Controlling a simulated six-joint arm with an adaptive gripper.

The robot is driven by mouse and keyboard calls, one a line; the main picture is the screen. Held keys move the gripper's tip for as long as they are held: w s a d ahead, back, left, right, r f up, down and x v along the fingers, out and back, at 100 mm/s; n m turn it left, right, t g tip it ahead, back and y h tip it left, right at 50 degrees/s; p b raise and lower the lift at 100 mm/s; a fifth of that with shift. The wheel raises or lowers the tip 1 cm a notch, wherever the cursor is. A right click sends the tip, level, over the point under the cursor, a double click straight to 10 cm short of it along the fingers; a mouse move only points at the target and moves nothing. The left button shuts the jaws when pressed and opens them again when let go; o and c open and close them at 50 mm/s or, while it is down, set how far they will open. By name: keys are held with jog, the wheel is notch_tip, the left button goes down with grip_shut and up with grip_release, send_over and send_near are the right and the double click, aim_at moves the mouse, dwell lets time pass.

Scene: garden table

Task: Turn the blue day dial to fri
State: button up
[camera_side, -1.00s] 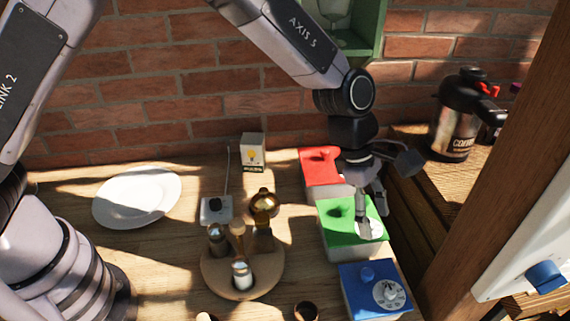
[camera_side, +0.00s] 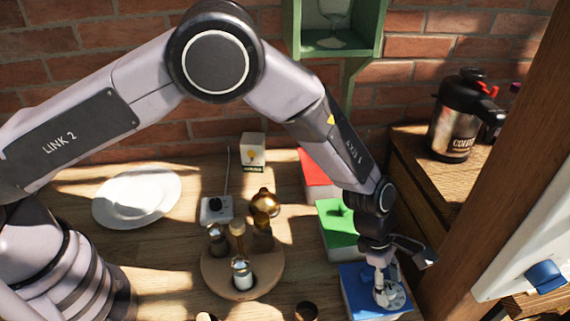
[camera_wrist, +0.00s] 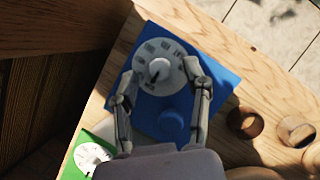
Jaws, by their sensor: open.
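The blue box (camera_side: 357,291) sits at the table's front right corner in the side view. In the wrist view the blue box (camera_wrist: 225,80) carries a pale round day dial (camera_wrist: 159,68) with dark markings and a raised knob in its middle, plus a round blue knob (camera_wrist: 172,122). The markings are too small to read. My gripper (camera_wrist: 160,80) is open, with one finger on each side of the dial; I cannot tell whether they touch it. In the side view my gripper (camera_side: 387,290) points down over the dial and hides most of it.
A green box (camera_side: 338,222) and a red box (camera_side: 318,178) stand in a row behind the blue one. A round wooden tray (camera_side: 220,283) with several bottles stands to the left. A small brown cup (camera_side: 306,312) is near the front. A white plate (camera_side: 135,197) lies further left.

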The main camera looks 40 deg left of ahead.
grip_shut()
dwell(0.4)
jog(key=shift+m, duration=0.6)
jog(key=m+g, duration=0.1)
jog(key=m, duration=0.2)
jog(key=shift+w+m+g+y, duration=0.15)
jog(key=shift+m+g+y, duration=0.15)
jog(key=shift+m+g, duration=0.1)
jog(key=m, duration=0.2)
jog(key=m+g+y, duration=0.1)
jog(key=m, duration=0.1)
jog(key=shift+w+d+m+g, duration=0.15)
jog(key=shift+m+g, duration=0.15)
jog(key=m+y, duration=0.1)
jog(key=m, duration=0.3)
jog(key=shift+d+f+g, duration=0.1)
jog(key=shift+d+g, duration=0.05)
jog(key=shift+g, duration=0.25)
jog(key=shift+d+m+y, duration=0.1)
jog(key=shift+m+y, duration=0.45)
jog(key=shift+m, duration=0.7)
jog(key=shift+d+m+y, duration=0.1)
jog(key=shift+m+y, duration=0.45)
jog(key=shift+m, duration=0.7)
